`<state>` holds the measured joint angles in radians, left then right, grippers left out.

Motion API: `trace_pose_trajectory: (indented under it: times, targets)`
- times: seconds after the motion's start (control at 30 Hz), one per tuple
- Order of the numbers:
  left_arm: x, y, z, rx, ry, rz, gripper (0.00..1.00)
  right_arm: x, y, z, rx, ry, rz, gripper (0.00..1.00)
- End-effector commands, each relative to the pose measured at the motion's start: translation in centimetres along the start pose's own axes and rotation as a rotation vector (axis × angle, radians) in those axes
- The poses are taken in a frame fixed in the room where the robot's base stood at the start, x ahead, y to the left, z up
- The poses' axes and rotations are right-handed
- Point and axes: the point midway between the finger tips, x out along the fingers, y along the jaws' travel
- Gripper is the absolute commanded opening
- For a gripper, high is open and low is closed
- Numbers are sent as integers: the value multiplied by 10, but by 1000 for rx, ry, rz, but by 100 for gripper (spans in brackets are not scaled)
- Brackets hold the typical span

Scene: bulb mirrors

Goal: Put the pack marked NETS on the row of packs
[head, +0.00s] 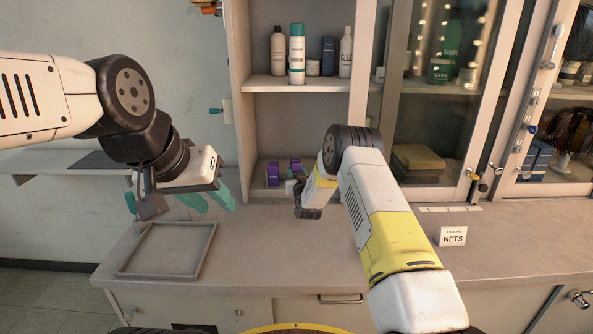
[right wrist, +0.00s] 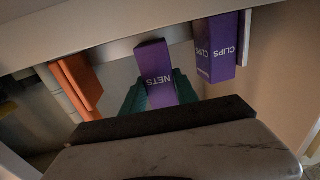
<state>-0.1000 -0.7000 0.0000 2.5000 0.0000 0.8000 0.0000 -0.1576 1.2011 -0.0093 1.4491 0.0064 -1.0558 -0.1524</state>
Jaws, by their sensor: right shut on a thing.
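The purple pack marked NETS (right wrist: 155,77) is between the green fingers of my right gripper (right wrist: 158,92), which is shut on it. The lettering appears upside down in the right wrist view. My left gripper (head: 207,202) is open and empty above the counter.
A card reading NETS (head: 453,237) stands on the counter at the right. An empty grey tray (head: 168,250) lies at the left. Bottles (head: 297,53) stand on the shelf above. Orange packs (right wrist: 78,80) stand left in the wrist view. Cabinet walls and the shelf bound my right gripper.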

Motion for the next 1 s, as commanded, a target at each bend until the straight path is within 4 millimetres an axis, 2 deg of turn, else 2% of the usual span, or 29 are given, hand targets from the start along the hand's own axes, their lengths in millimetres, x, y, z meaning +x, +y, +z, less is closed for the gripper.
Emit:
trace_pose_trajectory:
  times: [1.0]
  targets:
    - [0, 0, 0, 0, 0, 0, 36, -2, 1, 32, -2, -9, 0, 0]
